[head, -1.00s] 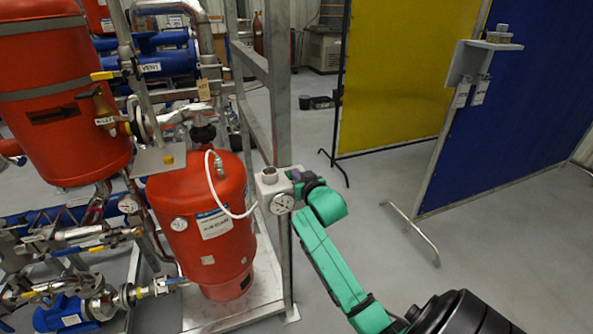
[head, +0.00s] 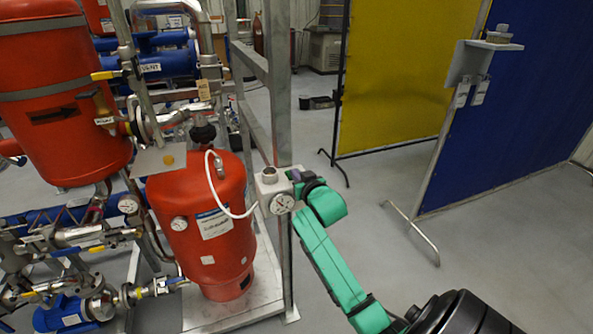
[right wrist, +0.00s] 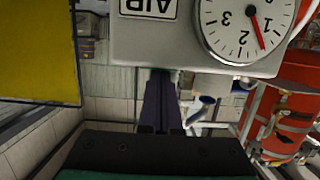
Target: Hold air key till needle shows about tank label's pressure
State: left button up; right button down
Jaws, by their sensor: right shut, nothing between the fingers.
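The grey air box (head: 268,184) is fixed on the frame post, with a round white dial (head: 282,203) on its front. In the right wrist view the box (right wrist: 150,50) carries an AIR label (right wrist: 148,6), and its dial (right wrist: 235,25) is upside down. The red needle (right wrist: 258,32) lies between 1 and 2. My right gripper (right wrist: 160,75) is shut and empty, its tips against or very near the box's edge; it also shows in the head view (head: 296,177). The air key is hidden. The red tank (head: 222,255) has a white label (head: 214,223), too small to read. My left gripper is out of view.
A white hose (head: 216,192) links the tank and the box. The grey frame post (head: 284,120) stands behind the box. Pipes and valves (head: 85,235) crowd the left. Yellow (head: 400,70) and blue (head: 510,130) screens stand at right, with clear floor before them.

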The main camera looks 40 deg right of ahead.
jog(key=shift+a+f, duration=0.1)
jog(key=shift+f, duration=0.6)
pick_arm(q)
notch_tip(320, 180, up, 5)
jog(key=p, duration=0.5)
pick_arm(e)
jog(key=r, duration=0.5)
jog(key=shift+w+r, duration=0.15)
jog(key=shift+w, duration=0.05)
jog(key=shift+s+a+f+b, duration=0.15)
jog(key=shift+s+b, duration=0.35)
jog(key=shift+b, duration=0.05)
jog(key=shift+s+a+f+b, duration=0.1)
jog(key=shift+s+f+b, duration=0.05)
jog(key=shift+s+b, duration=0.35)
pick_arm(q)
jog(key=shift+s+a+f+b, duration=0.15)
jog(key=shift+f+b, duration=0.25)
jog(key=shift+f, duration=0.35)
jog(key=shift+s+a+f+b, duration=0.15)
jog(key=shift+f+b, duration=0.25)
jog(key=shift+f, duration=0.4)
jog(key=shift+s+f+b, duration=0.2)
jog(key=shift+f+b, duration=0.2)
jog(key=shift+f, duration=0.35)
pick_arm(e)
jog(key=r+v, duration=0.1)
jog(key=v, duration=0.7)
jog(key=shift+r, duration=0.15)
jog(key=shift+s, duration=0.1)
